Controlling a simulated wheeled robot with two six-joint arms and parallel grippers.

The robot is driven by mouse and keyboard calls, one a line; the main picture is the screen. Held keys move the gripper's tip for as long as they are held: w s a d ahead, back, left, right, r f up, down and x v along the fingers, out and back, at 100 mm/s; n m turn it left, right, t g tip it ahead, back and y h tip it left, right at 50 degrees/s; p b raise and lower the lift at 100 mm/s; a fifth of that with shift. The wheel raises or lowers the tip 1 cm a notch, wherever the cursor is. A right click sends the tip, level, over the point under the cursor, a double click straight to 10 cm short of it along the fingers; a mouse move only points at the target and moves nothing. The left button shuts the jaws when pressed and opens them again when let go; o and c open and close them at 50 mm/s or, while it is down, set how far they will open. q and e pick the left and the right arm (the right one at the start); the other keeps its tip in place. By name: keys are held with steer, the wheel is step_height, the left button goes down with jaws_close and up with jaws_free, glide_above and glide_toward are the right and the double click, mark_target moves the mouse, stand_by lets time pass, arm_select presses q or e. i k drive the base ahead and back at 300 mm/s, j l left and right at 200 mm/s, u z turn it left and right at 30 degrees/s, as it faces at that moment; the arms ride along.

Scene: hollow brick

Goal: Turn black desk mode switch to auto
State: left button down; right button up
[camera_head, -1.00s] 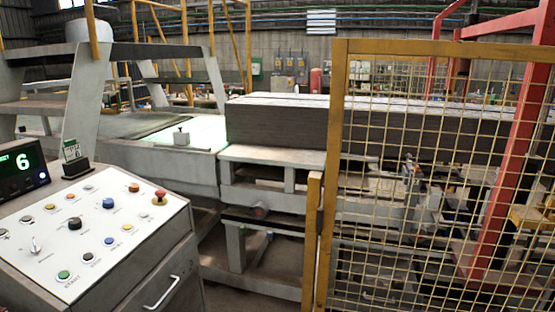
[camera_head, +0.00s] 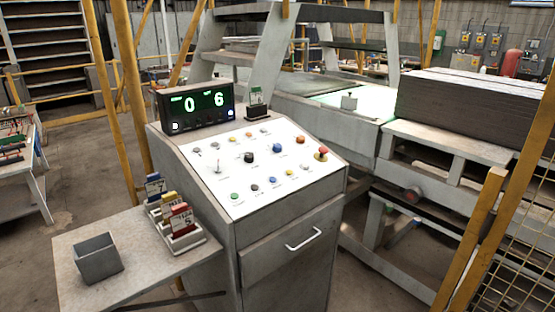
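The control desk (camera_head: 292,246) stands in the middle of the view, with a sloped white panel (camera_head: 300,178) of several coloured buttons and knobs. A larger black knob (camera_head: 249,157) sits near the panel's middle; its pointing direction is too small to read. A small silver lever switch (camera_head: 217,168) is at the panel's left. A red mushroom button (camera_head: 321,154) is at the right end. I cannot read which control is labelled as the mode switch. Neither of my grippers is in view.
A dark display (camera_head: 197,106) with green digits "0" and "6" stands on the desk's top left. A side shelf (camera_head: 140,285) holds a grey open box (camera_head: 98,259) and a card rack (camera_head: 180,238). Yellow mesh fencing (camera_head: 520,265) is at right. Floor shows at left.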

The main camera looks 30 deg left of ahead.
mark_target(249, 157)
steer(key=u, duration=1.25)
